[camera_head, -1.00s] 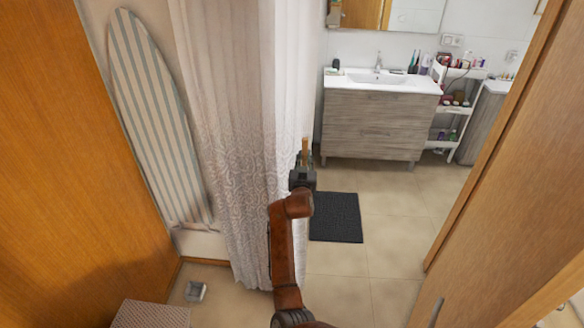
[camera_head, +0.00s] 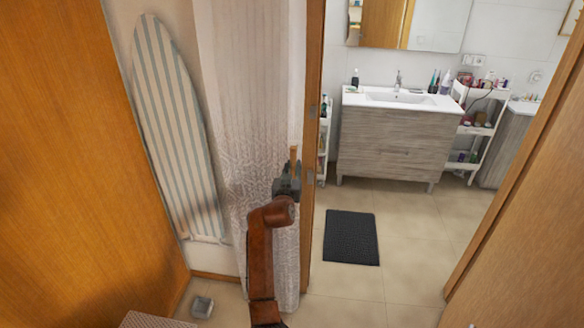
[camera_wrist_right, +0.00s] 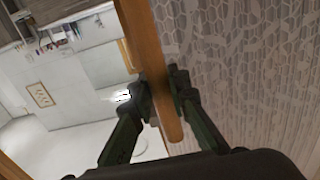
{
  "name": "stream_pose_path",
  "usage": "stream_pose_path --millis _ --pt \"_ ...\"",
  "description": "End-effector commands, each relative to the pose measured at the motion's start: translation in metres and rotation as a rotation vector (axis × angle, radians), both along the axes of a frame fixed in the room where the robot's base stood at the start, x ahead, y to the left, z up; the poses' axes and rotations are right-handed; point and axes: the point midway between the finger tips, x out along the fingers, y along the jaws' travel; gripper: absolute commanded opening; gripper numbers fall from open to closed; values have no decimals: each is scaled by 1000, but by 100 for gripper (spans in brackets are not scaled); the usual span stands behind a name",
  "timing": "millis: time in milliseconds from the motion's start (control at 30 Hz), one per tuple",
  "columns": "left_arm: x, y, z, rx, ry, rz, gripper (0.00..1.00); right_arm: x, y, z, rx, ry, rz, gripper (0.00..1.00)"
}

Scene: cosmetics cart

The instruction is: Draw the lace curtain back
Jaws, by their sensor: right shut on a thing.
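The lace curtain (camera_head: 238,110) hangs in folds at the left side of the doorway, with a patterned lower part. It fills the right half of the right wrist view (camera_wrist_right: 245,70). My right gripper (camera_head: 290,175) is at the curtain's right edge. In the right wrist view, its two fingers (camera_wrist_right: 160,92) are shut on a wooden rod (camera_wrist_right: 150,45) that runs along the curtain's edge. The rod's top (camera_head: 294,155) shows just above the gripper in the head view. My left gripper is not in view.
A wooden door frame (camera_head: 312,120) stands right beside the curtain. A striped ironing board (camera_head: 172,120) leans at the left. Beyond the doorway are a dark mat (camera_head: 351,238), a sink cabinet (camera_head: 395,145) and a white cart (camera_head: 483,130). The tiled doorway floor is mostly clear.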

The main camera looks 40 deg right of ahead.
Motion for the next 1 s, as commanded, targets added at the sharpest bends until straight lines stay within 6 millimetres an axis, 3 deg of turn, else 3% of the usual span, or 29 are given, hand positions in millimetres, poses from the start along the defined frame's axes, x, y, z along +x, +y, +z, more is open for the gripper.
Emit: stream_pose_path --millis 33,67,300,667,1000 --pt "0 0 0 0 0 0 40 0 0 3 -3 -4 0 0" --pt "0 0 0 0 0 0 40 0 0 3 -3 -4 1 18" --pt "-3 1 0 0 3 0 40 1 1 2 -2 -3 2 34" --pt "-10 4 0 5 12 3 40 -1 5 1 -2 -3 3 34" --pt "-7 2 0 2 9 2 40 -38 55 0 1 -3 4 34"
